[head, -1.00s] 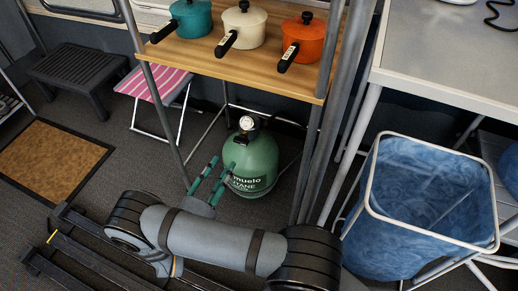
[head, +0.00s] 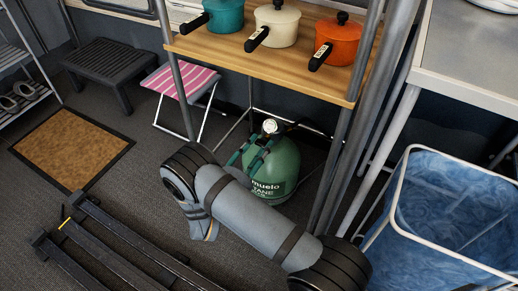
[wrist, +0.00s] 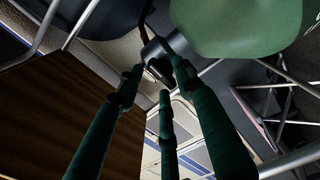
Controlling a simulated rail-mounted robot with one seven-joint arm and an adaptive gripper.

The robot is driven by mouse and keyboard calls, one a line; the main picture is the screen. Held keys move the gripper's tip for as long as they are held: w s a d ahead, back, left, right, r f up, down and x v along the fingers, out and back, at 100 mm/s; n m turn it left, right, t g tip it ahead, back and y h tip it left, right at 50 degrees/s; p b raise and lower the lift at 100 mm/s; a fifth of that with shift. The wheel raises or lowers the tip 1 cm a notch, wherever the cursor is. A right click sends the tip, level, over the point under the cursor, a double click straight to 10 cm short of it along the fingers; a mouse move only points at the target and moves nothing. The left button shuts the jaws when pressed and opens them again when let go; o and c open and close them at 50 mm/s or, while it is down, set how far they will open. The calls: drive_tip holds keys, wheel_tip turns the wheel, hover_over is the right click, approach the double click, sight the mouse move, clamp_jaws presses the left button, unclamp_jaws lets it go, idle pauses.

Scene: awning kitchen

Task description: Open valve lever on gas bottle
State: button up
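The green gas bottle (head: 275,178) stands upright on the floor under the wooden shelf. Its round white gauge (head: 270,126) and dark valve fittings are at the top. My gripper (head: 259,146) reaches the bottle's top from the left, its teal fingers partly covering the valve area. In the wrist view the bottle (wrist: 235,22) shows at the upper right and the dark valve part (wrist: 158,52) lies between and just beyond the fingertips. My gripper (wrist: 152,76) has its fingers spread apart there; contact with the valve is not clear. The lever cannot be made out separately.
The wooden shelf (head: 240,62) with three pots is above the bottle, and its metal legs stand beside it. A blue bag basket (head: 445,215) is at the right. A pink striped stool (head: 183,82) and a brown mat (head: 72,147) are at the left.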

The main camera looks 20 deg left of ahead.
drive_tip(key=shift+c, duration=0.4)
drive_tip(key=c, duration=0.7)
clamp_jaws()
drive_tip(key=n+p, duration=0.2)
drive_tip(key=n, duration=0.2)
drive_tip(key=shift+n, duration=0.3)
drive_tip(key=n+p, duration=0.1)
drive_tip(key=n, duration=0.3)
drive_tip(key=shift+a+n+p, duration=0.15)
drive_tip(key=shift+n+p, duration=0.15)
drive_tip(key=shift+p, duration=0.05)
drive_tip(key=n+p, duration=0.1)
drive_tip(key=n, duration=0.3)
drive_tip(key=shift+f, duration=0.15)
drive_tip(key=shift+f+n, duration=0.1)
drive_tip(key=shift+n, duration=2.3)
